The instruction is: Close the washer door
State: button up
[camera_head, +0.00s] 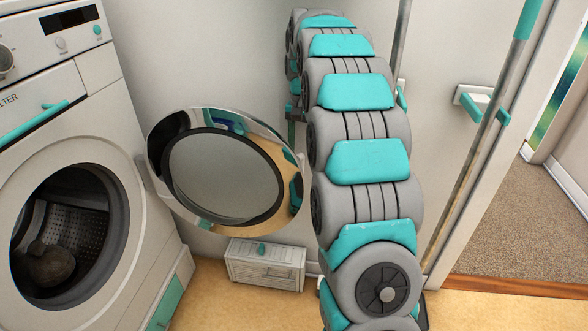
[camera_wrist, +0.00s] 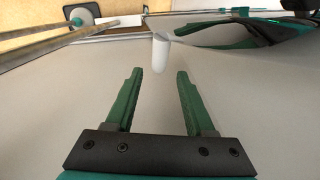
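The white washer (camera_head: 100,120) stands at the left in the head view, with its round drum opening uncovered. Its door (camera_head: 152,150), a chrome ring around a round glass, is swung wide open to the right of the washer. In the wrist view, a shiny curved surface with green reflections (camera_wrist: 225,38) at the upper right looks like the door. My gripper (camera_wrist: 159,74) is open, its two green fingers apart with nothing between them. In the head view my arm hides most of the gripper.
A small white vented box (camera_head: 265,268) sits on the floor below the door. A pale wall (camera_head: 225,60) lies behind. A metal pole (camera_head: 470,190) and a wall handle (camera_head: 480,98) are at the right, beside a doorway to carpet (camera_head: 535,220).

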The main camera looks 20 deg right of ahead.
aim_at(300, 168)
jog(key=shift+f+p, duration=0.35)
jog(key=shift+f, duration=3.45)
grip_shut()
jog(key=shift+w+a, duration=0.1)
jog(key=shift+a, duration=0.15)
